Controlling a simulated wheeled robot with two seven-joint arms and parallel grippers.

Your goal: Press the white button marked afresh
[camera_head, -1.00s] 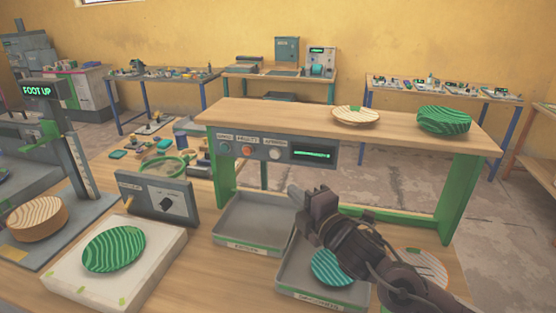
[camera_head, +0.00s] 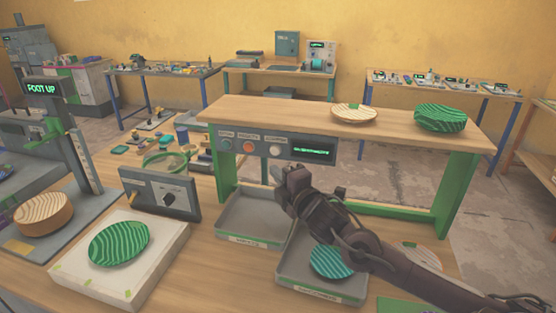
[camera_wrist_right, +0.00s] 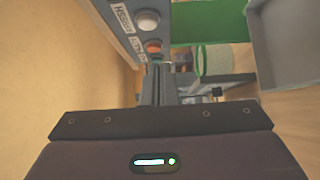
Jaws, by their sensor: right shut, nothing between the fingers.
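The white button marked afresh (camera_head: 274,149) is the rightmost of three round buttons on the grey panel under the raised shelf. In the right wrist view a white button (camera_wrist_right: 148,20) shows at the top, beside a rotated label that seems to read afresh. My right gripper (camera_head: 276,172) is shut and empty, its tips just below the white button in the head view. In the right wrist view its fingers (camera_wrist_right: 158,84) appear below the row of buttons; no contact is visible. My left gripper is not in view.
Two grey trays lie below; the right one (camera_head: 290,283) holds a teal striped plate (camera_head: 331,261). The shelf (camera_head: 290,113) overhangs the panel.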

